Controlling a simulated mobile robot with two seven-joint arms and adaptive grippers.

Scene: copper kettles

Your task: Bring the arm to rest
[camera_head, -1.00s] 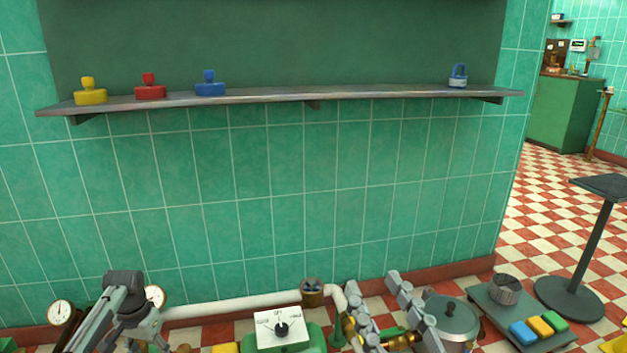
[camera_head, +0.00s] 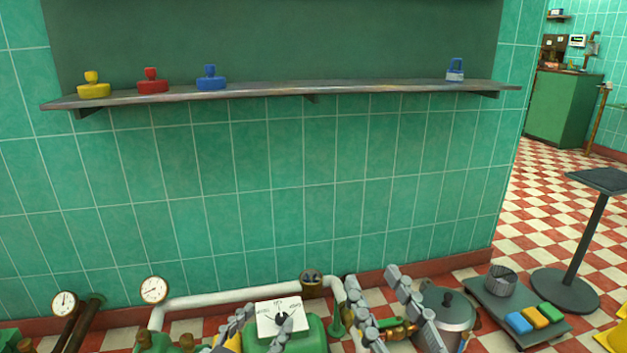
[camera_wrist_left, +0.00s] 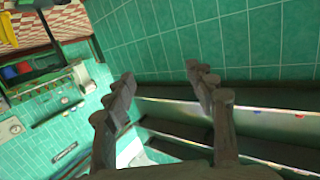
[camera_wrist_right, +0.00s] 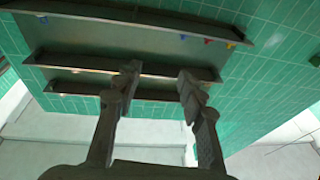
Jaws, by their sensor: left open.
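My left gripper (camera_head: 260,326) is low in the head view, in front of the white panel, with its fingers partly cut off by the bottom edge. In the left wrist view its fingers (camera_wrist_left: 160,88) stand apart with nothing between them. My right gripper (camera_head: 378,285) points up at the lower middle of the head view, left of the grey lidded kettle (camera_head: 447,320). In the right wrist view its fingers (camera_wrist_right: 158,82) are spread and empty, with the shelf and green wall beyond.
A wall shelf (camera_head: 330,92) carries yellow, red and blue stoppers and a blue-white item. Below are a white dial panel (camera_head: 280,307), a white pipe (camera_head: 230,299), gauges (camera_head: 153,290), and a tray (camera_head: 482,296) with coloured blocks. A dark stand (camera_head: 590,240) is at right. The wall's middle is clear.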

